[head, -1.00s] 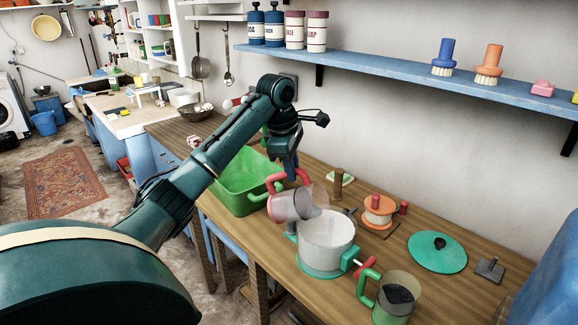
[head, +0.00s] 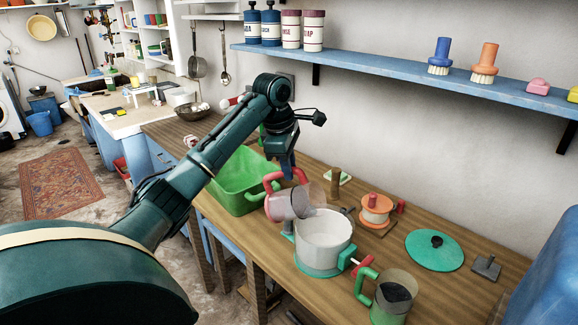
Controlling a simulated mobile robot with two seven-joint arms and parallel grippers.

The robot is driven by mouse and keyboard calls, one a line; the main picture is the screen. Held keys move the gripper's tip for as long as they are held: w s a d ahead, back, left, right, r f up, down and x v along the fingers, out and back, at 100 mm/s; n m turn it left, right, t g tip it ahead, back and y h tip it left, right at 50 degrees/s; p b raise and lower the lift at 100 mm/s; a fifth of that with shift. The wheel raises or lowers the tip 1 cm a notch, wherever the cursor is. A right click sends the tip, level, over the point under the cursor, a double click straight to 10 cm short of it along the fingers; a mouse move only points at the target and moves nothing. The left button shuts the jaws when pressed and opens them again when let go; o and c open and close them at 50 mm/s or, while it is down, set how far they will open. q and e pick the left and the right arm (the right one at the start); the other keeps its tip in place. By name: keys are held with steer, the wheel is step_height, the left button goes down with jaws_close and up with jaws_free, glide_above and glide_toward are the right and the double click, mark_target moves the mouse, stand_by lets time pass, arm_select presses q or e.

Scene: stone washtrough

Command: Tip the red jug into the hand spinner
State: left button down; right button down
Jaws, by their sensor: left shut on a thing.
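The red jug (head: 284,206) has a red handle and a clear body with pale grey contents. It is tilted on its side with its mouth to the right, over the left rim of the hand spinner. The hand spinner (head: 322,241) is a white drum on a teal base with a red-handled crank (head: 363,267) at its right. My left gripper (head: 288,177) is shut on the jug's handle above the table; its fingertips are partly hidden. Whether anything is flowing from the jug is too small to tell. My right gripper is not in view.
A green tub (head: 240,182) stands close left of the jug. A green-handled jug (head: 391,298) with dark contents stands front right of the spinner. A teal lid (head: 435,251) and an orange-rimmed spool-like item (head: 376,209) lie to the right. A blue shelf (head: 400,67) runs above.

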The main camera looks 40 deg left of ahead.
mark_target(302, 171)
arm_select(q)
steer(key=shift+w+d+f+g+y, duration=0.15)
steer(key=shift+w+d+y, duration=0.05)
steer(key=shift+d+y, duration=0.35)
steer(key=shift+w+d+f+g+y, duration=0.15)
steer(key=shift+w+d+y, duration=0.05)
steer(key=shift+d+y, duration=0.3)
stand_by(0.9)
steer(key=shift+w+d+f, duration=0.1)
steer(key=shift+d, duration=0.35)
steer(key=shift+w+d+g+y, duration=0.25)
steer(key=shift+d+g+y, duration=0.15)
steer(key=shift+d+y, duration=0.3)
steer(key=shift+w, duration=0.1)
